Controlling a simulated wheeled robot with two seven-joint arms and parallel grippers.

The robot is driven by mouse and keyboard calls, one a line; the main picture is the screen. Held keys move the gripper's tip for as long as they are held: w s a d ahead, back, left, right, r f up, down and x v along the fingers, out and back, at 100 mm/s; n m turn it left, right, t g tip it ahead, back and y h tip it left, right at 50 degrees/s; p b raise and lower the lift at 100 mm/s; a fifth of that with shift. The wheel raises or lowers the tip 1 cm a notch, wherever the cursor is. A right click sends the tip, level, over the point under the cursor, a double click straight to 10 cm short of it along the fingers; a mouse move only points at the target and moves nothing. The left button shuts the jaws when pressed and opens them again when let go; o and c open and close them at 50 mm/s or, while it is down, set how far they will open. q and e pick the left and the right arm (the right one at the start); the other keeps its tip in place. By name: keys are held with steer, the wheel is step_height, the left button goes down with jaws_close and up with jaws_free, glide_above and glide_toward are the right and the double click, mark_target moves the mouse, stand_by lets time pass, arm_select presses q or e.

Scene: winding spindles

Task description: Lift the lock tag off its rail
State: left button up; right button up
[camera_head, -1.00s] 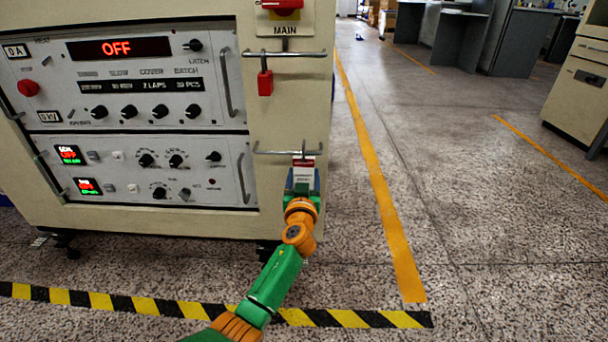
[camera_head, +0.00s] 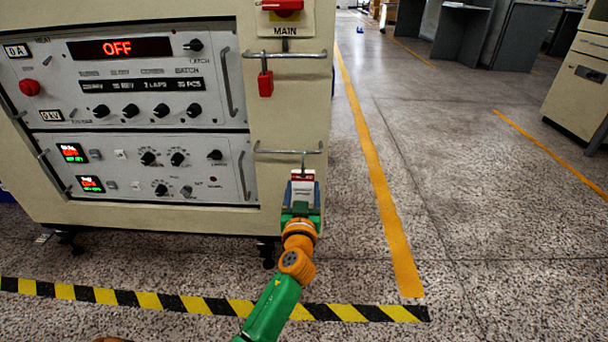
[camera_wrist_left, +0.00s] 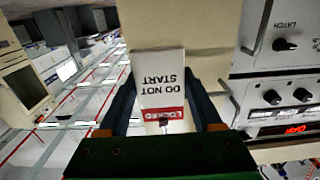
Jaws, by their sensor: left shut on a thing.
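The lock tag (camera_head: 302,190) is a white card with a red band at its top, in front of the lower right of the cream cabinet. A thin dark hook rises from it to the lower rail (camera_head: 270,151). I cannot tell whether the hook touches the rail. My left gripper (camera_head: 301,207) is shut on the tag from below. In the left wrist view the tag (camera_wrist_left: 160,80) appears upside down between my two dark fingers (camera_wrist_left: 165,100), with "DO NOT START" on it. My right gripper is not in view.
A red padlock (camera_head: 265,84) hangs from the upper rail (camera_head: 290,54), under the red MAIN switch (camera_head: 282,5). The control panel (camera_head: 150,110) with knobs and handles is to the left.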

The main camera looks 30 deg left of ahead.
arm_select(q)
steer(key=shift+s+d, duration=0.2)
steer(key=shift+s, duration=0.15)
steer(key=s+d+r+p, duration=0.2)
steer(key=s+d+r, duration=0.1)
steer(key=s, duration=0.3)
steer(key=shift+s+d+p, duration=0.35)
steer(key=shift+s+d, duration=0.05)
steer(key=shift+d, duration=0.15)
